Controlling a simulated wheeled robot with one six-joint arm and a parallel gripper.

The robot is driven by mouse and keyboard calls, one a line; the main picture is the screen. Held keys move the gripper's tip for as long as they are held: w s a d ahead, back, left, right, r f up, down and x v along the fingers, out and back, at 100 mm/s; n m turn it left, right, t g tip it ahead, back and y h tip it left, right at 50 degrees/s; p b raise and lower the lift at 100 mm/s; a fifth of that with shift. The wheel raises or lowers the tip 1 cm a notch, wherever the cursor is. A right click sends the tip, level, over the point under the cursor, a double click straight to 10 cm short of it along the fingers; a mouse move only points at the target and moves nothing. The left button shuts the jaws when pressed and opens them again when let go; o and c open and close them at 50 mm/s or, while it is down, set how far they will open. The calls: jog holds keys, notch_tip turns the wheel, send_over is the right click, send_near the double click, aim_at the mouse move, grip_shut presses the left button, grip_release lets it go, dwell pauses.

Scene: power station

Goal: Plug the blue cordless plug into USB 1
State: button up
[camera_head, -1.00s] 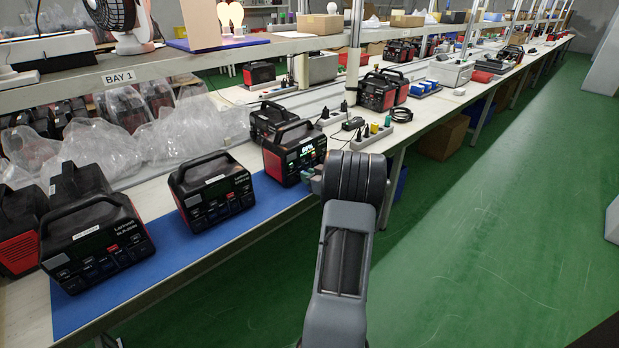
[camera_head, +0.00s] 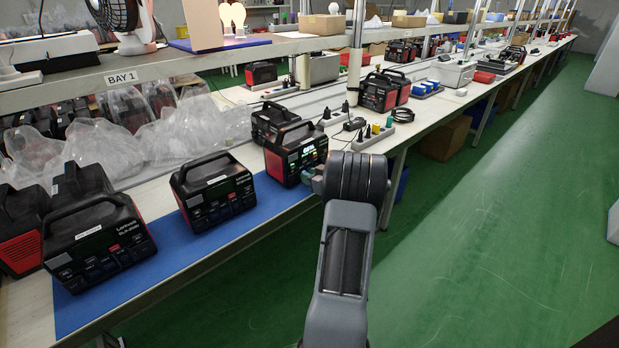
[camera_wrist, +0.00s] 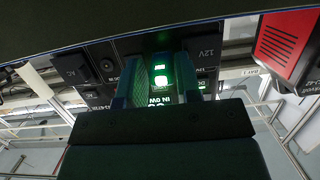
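A black and red power station (camera_head: 296,155) with a lit green screen stands on the blue mat. My gripper (camera_head: 311,180) is low at its front face, partly hidden by my wrist. The picture is upside down there, and the USB labels are not readable.
Two more power stations (camera_head: 215,190) (camera_head: 98,240) stand on the blue mat (camera_head: 180,250) to the left. Clear plastic wrap (camera_head: 190,130) lies behind them. The white power strip (camera_head: 370,141) is near the table edge. The green floor (camera_head: 480,220) at right is clear.

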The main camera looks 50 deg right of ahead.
jog(key=shift+o, duration=1.3)
jog(key=shift+a, duration=0.1)
jog(key=shift+w+a, duration=0.1)
jog(key=p+v, duration=0.1)
jog(key=v, duration=1.3)
jog(key=shift+p, duration=0.4)
